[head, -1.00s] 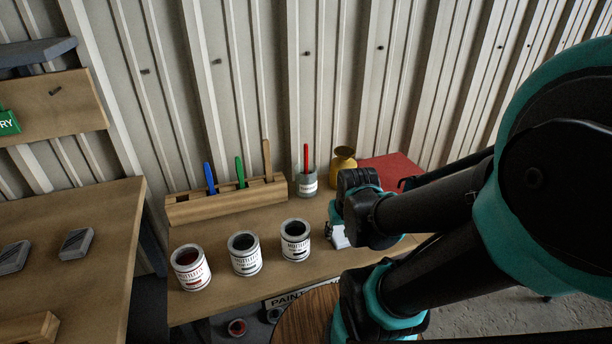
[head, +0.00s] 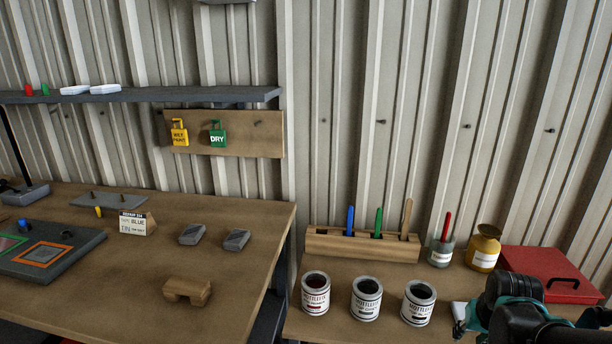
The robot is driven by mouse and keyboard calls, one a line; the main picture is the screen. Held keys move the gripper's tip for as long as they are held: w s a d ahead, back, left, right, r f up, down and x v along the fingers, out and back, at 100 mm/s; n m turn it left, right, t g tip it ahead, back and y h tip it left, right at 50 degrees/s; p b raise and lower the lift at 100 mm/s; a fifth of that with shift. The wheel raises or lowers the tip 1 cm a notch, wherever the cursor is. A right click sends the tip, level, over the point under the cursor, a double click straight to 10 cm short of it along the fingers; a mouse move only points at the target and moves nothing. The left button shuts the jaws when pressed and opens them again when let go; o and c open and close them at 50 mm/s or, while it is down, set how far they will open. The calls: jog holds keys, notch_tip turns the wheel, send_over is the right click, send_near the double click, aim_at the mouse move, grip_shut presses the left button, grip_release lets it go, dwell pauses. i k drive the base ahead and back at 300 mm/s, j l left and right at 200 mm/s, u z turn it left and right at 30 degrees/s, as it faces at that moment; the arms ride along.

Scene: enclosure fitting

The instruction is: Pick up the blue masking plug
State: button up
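A small blue piece (head: 24,226), which looks like the blue masking plug, is at the far left on a dark grey panel (head: 80,262) on the left bench. A small yellow plug (head: 98,211) stands behind the panel. Red (head: 28,90) and green (head: 45,89) plug-like pieces stand on the wall shelf. Part of my arm, black and teal, shows at the lower right, beyond the paint cans and far from the blue piece. My gripper (head: 466,318) seems to be at its left end, largely hidden, and I cannot tell whether it is open.
The left bench (head: 225,275) holds a sign card (head: 137,223), two grey blocks and a wooden block (head: 187,290). A gap separates it from the right bench, with three paint cans (head: 366,298), a wooden rack (head: 360,246), jars and a red case (head: 550,274).

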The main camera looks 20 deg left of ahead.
aim_at(22, 223)
jog(key=k+j, duration=0.3)
jog(key=k, duration=0.2)
jog(key=k+j+u, duration=0.1)
jog(key=k+j, duration=0.2)
jog(key=k, duration=0.2)
jog(key=k+j, duration=0.1)
jog(key=j, duration=0.4)
jog(key=k+j, duration=0.1)
jog(key=j, duration=0.4)
jog(key=k+j+u, duration=0.1)
jog(key=j, duration=0.45)
jog(key=k+j, duration=0.1)
jog(key=j, duration=1.25)
jog(key=i+j+u, duration=0.1)
jog(key=j, duration=1.65)
jog(key=i+j, duration=0.15)
jog(key=j, duration=0.75)
jog(key=k, duration=0.15)
jog(key=i, duration=0.5)
jog(key=u, duration=0.05)
